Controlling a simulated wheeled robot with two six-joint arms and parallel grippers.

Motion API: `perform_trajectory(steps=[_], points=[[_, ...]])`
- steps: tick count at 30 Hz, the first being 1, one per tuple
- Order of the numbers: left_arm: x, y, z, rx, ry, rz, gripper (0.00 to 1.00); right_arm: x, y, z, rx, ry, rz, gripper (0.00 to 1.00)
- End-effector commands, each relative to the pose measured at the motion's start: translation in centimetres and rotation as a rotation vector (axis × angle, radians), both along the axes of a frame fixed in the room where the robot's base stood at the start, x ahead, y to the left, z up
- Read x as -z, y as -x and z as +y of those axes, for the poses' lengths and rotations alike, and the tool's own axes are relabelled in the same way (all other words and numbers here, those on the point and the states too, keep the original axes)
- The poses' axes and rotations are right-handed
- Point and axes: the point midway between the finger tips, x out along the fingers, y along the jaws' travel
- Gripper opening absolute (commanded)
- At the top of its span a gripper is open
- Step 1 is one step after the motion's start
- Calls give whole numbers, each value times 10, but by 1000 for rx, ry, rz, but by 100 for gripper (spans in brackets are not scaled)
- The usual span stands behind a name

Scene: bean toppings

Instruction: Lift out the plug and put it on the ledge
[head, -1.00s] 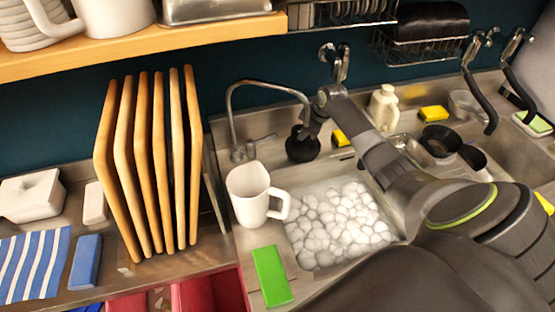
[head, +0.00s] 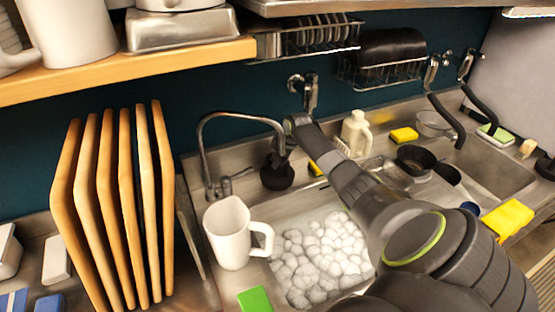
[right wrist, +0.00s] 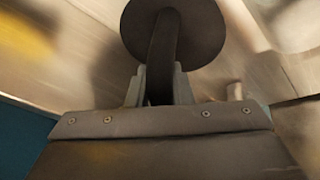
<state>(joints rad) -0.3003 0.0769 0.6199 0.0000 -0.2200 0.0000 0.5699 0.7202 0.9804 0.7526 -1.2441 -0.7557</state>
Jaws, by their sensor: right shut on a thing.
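The plug (head: 277,178) is a dark disc with an upright handle. It is over the steel ledge (head: 245,188) behind the foam-filled left basin, right of the tap; I cannot tell whether it touches the ledge. My right gripper (head: 281,152) is shut on the plug's handle from above. In the right wrist view the grey fingers (right wrist: 159,88) clasp the dark handle, with the plug's round disc (right wrist: 172,28) beyond them. My left gripper is out of view.
A curved tap (head: 204,150) stands left of the plug. A white mug (head: 228,235) stands at the left of the basin of white foam (head: 318,262). A soap bottle (head: 355,132), yellow sponges and a dark pan (head: 415,158) are to the right. Wooden boards stand at left.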

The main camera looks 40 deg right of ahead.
Motion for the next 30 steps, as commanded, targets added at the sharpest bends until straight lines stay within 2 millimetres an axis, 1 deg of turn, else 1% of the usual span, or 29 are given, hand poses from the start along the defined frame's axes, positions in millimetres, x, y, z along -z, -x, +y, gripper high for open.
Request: perform_trajectory(steps=[1, 8, 9, 14, 23, 26, 30], points=[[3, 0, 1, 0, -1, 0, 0, 2, 0, 0, -1, 1, -1, 0], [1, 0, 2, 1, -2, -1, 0, 1, 0, 0, -1, 1, -1, 0], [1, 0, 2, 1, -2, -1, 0, 1, 0, 0, -1, 1, -1, 25], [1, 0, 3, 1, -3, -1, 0, 1, 0, 0, -1, 0, -1, 45], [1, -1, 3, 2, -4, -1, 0, 1, 1, 0, -1, 0, 0, 45], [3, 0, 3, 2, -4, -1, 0, -3, 2, -1, -1, 1, 0, 45], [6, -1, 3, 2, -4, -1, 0, -16, 8, -1, -1, 2, -2, 45]])
